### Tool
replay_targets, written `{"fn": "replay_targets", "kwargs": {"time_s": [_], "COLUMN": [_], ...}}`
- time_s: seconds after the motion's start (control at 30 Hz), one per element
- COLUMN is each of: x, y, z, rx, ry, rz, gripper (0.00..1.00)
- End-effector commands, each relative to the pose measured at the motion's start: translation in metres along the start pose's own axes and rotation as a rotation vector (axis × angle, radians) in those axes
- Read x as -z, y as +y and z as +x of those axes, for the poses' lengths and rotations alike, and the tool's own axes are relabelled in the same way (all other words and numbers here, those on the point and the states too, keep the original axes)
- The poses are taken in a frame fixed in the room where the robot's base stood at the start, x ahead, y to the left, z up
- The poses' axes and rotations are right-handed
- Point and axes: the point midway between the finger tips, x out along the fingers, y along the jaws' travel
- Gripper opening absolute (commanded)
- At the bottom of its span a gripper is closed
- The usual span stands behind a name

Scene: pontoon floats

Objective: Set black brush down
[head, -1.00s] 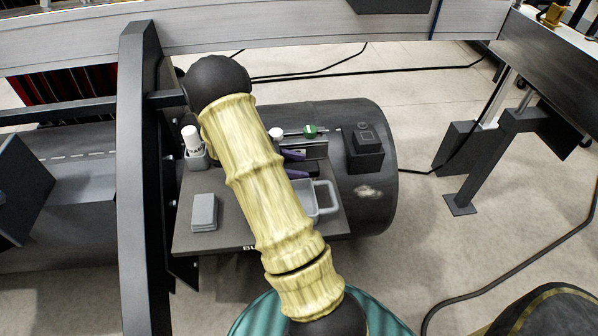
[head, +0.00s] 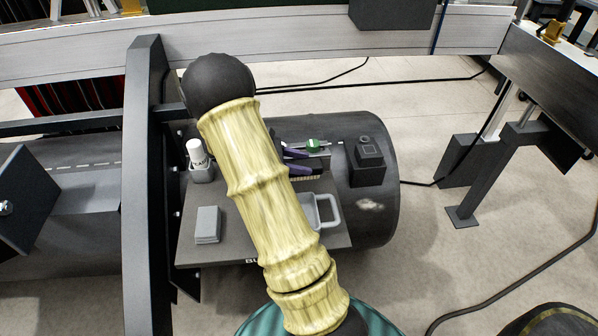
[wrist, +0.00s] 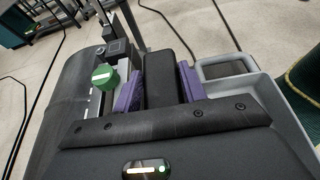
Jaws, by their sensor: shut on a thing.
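My gripper (wrist: 160,82) has purple fingers and is shut on the black brush (wrist: 163,72), a dark block between the fingers in the wrist view. In the head view the fingers (head: 296,161) show just right of my arm, which hides the rest of the gripper. A strip of tan bristles (head: 306,178) shows below them. The brush is over the back part of a dark board (head: 225,257) on the black float. I cannot tell whether the bristles touch the board.
A grey tray with a handle (head: 325,210) is close in front. A green-capped item (head: 313,145) stands just behind the fingers. A black box (head: 368,162) is to the right. A white bottle (head: 196,155) and grey block (head: 207,224) are left.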

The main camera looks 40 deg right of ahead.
Motion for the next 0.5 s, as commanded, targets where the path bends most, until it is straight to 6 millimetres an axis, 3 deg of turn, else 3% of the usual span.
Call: {"fn": "replay_targets", "kwargs": {"time_s": [0.03, 0.2, 0.5], "x": [-0.012, -0.030, -0.033], "y": [0.000, 0.000, 0.000], "z": [-0.005, -0.013, -0.014], "rx": [-0.002, -0.002, 0.000], "ry": [0.001, 0.000, 0.000], "rz": [0.003, 0.001, -0.001], "gripper": [0.14, 0.14, 0.14]}}
